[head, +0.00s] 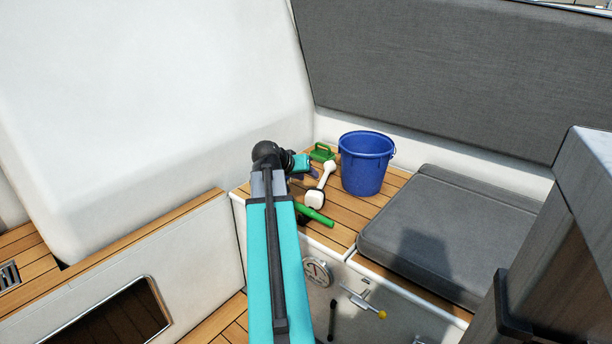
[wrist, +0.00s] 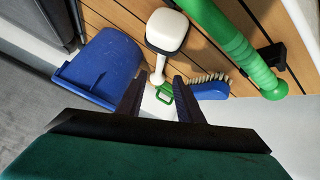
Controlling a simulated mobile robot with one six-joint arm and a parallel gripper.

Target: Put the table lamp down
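The table lamp, white with a thin stem and a wide dark-edged end (head: 316,198), is over the wooden bench top, apparently lying on its side. In the wrist view its wide end (wrist: 166,32) is beyond my fingertips, and the stem runs back toward the gap between them. My gripper (head: 312,176) is low over the bench, just left of the lamp. In the wrist view my gripper (wrist: 158,82) has its fingers spread, with clear space on both sides of the stem. Whether the lamp touches the planks all along is hard to tell.
A blue bucket (head: 365,165) stands right of the lamp. A green-handled item (head: 322,152) lies behind it and a green cylinder (head: 316,215) in front. A blue brush (wrist: 210,89) shows in the wrist view. A grey cushion (head: 440,235) covers the bench at right.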

